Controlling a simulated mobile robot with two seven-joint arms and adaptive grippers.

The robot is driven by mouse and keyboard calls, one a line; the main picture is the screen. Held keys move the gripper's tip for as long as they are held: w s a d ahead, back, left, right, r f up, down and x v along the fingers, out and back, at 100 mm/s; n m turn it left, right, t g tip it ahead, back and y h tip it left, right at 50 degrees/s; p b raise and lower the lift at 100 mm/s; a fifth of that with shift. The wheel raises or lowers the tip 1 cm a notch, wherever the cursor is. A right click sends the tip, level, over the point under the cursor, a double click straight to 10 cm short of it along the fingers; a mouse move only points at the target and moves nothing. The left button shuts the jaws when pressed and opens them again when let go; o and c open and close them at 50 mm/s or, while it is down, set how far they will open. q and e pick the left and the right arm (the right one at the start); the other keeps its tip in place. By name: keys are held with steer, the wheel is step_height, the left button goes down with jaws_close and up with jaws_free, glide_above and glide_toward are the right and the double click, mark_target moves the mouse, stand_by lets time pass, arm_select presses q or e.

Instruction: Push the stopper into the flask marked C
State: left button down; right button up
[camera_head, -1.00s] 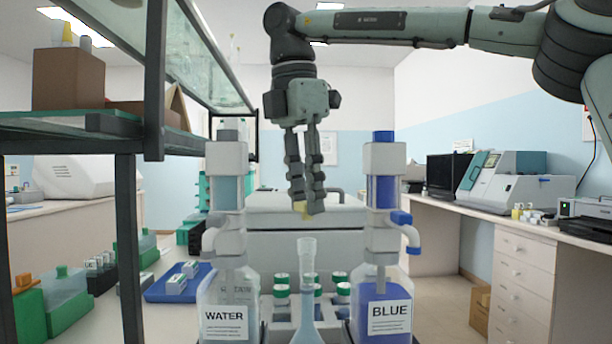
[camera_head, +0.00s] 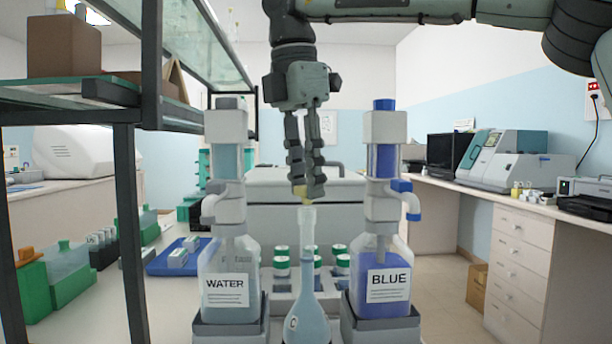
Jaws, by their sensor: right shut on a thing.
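The flask marked C (camera_head: 307,310) stands at the front centre between two dispenser bottles. It is clear glass with pale blue liquid in its round body, a long neck and a wide mouth. My right gripper (camera_head: 308,192) points straight down above the flask. It is shut on a small yellowish stopper (camera_head: 305,200), mostly hidden by the fingers. The stopper's lower end is at or just above the flask's mouth; I cannot tell whether it touches or has entered. My left gripper is not in view.
The WATER dispenser (camera_head: 228,255) stands close on the left and the BLUE dispenser (camera_head: 386,260) close on the right. Several green-capped bottles (camera_head: 281,265) sit behind the flask. A dark-framed shelf (camera_head: 130,210) rises at left, with a blue tray (camera_head: 165,262) beyond it.

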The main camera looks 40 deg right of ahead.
steer(key=shift+f+p, duration=0.2)
steer(key=shift+p, duration=0.3)
stand_by(0.8)
steer(key=shift+f, duration=0.65)
stand_by(1.2)
steer(key=o, duration=0.9)
steer(key=shift+o, duration=0.6)
steer(key=shift+o, duration=1.4)
steer(key=shift+r, duration=3)
